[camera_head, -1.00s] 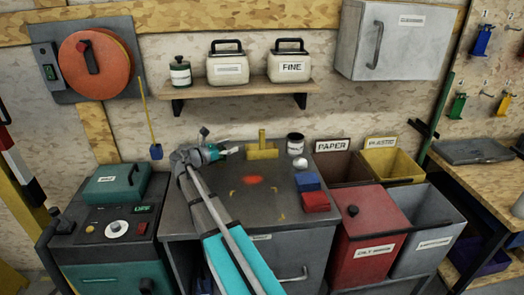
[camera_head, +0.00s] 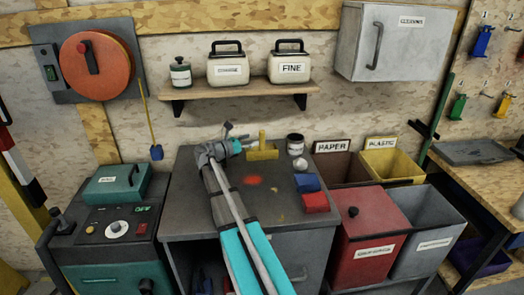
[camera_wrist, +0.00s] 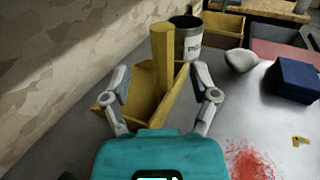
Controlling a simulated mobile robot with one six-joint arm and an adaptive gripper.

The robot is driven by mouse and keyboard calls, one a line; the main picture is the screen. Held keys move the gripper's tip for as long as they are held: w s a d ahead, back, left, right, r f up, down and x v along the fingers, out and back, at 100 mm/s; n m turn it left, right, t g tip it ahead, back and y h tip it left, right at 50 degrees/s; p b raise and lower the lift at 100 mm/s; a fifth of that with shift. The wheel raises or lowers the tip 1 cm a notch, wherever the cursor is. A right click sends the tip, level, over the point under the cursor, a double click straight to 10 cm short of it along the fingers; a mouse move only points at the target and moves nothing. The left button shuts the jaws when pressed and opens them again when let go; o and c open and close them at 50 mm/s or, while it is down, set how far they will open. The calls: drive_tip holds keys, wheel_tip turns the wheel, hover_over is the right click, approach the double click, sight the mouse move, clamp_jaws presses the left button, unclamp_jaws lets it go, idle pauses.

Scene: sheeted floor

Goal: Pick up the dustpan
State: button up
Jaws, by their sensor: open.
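The yellow dustpan (camera_head: 264,153) stands at the back of the grey cabinet top, its post-like handle pointing up. In the wrist view the dustpan (camera_wrist: 143,92) is straight ahead, its handle (camera_wrist: 162,52) rising near the middle. My gripper (camera_head: 248,143) is at the left side of the dustpan in the head view. In the wrist view my gripper (camera_wrist: 160,72) is open, one finger on each side of the dustpan. I cannot tell whether either finger touches it.
A dark labelled can (camera_head: 295,144) and a pale lump (camera_head: 300,164) are right of the dustpan. A blue block (camera_head: 307,182) and a red block (camera_head: 316,202) lie nearer. A red stain (camera_head: 252,181) marks the top. The wall is close behind.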

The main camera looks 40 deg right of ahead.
sight(262, 136)
drive_tip(key=shift+d, duration=0.15)
drive_tip(key=shift+s+d, duration=0.2)
drive_tip(key=shift+d, duration=1.05)
drive_tip(key=shift+s+d, duration=0.2)
drive_tip(key=shift+d, duration=1.05)
clamp_jaws()
